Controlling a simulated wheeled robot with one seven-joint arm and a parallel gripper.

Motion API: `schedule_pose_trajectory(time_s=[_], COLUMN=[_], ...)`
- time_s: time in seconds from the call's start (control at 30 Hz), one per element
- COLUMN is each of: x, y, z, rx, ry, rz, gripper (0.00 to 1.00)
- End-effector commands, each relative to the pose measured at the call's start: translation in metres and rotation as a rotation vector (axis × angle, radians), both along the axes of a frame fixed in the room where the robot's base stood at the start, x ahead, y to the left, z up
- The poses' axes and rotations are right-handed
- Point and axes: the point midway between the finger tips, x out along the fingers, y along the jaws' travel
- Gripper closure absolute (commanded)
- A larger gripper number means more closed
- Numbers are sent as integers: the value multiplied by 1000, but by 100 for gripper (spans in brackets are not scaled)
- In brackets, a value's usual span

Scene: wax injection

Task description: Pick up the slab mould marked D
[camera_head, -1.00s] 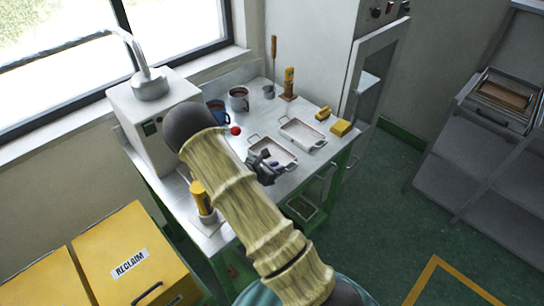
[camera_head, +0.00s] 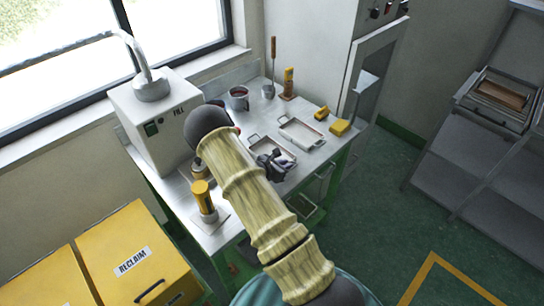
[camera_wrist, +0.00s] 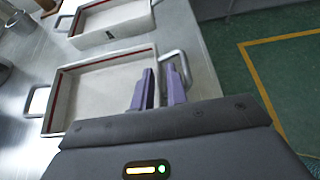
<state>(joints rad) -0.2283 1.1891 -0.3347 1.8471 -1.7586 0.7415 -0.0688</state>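Two pale rectangular slab moulds with wire end handles lie on the metal bench. The nearer mould (camera_head: 262,145) is partly hidden by my gripper; it also shows in the wrist view (camera_wrist: 98,88), with a red line inside its rim. The farther mould (camera_head: 301,132) also shows in the wrist view (camera_wrist: 112,22). I can read no letter D on either. My gripper (camera_head: 277,165) is over the nearer mould's right end. In the wrist view its purple fingers (camera_wrist: 160,88) stand apart beside the right handle (camera_wrist: 181,66). Whether they touch the mould cannot be told.
A metal box with a curved pipe (camera_head: 152,115) stands at the bench's left. Yellow blocks (camera_head: 339,127) lie right of the moulds. A dark mug (camera_head: 239,98) and a yellow-handled tool (camera_head: 203,196) stand on the bench. Yellow reclaim bins (camera_head: 135,250) are at left.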

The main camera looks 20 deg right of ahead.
Motion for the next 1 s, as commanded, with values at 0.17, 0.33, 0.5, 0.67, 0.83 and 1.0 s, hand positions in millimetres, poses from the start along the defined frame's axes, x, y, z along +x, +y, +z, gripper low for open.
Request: schedule_pose_trajectory(time_s=[0.17,0.33,0.5,0.67,0.83,1.0], x=[0,0,0,0,0,0], y=[-1,-2,-2,-2,-2,-3], z=[0,1,1,5,22,49], rx=[0,-1,-1,-1,0,1], ry=[0,-2,-3,-4,-6,-7], rz=[-1,-3,-5,-4,-5,-6], gripper=[97,100,100,100,100,100])
